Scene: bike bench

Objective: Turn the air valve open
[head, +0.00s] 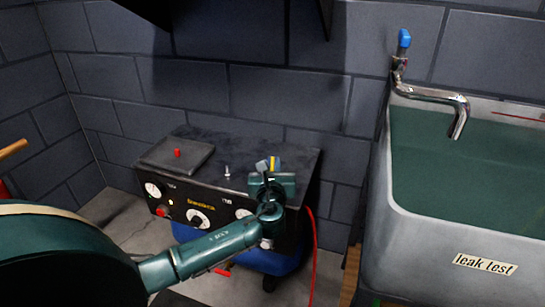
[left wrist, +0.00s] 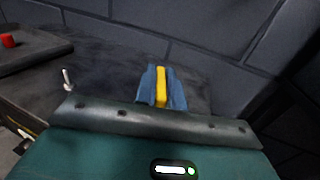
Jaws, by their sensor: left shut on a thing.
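My left gripper (head: 268,165) reaches over the box from the front and is shut on this yellow handle. In the left wrist view the handle (left wrist: 161,86) stands upright between the two blue-grey fingers (left wrist: 161,78). The valve's body and the base of the handle are hidden behind my gripper. My right gripper is not in view.
A red knob (head: 177,153) on a raised lid and a small metal toggle (head: 227,172) are left of my gripper. A red hose (head: 312,250) hangs at the box's right. A sink (head: 410,225) with a blue-handled tap (head: 432,93) stands at right. A block wall rises behind.

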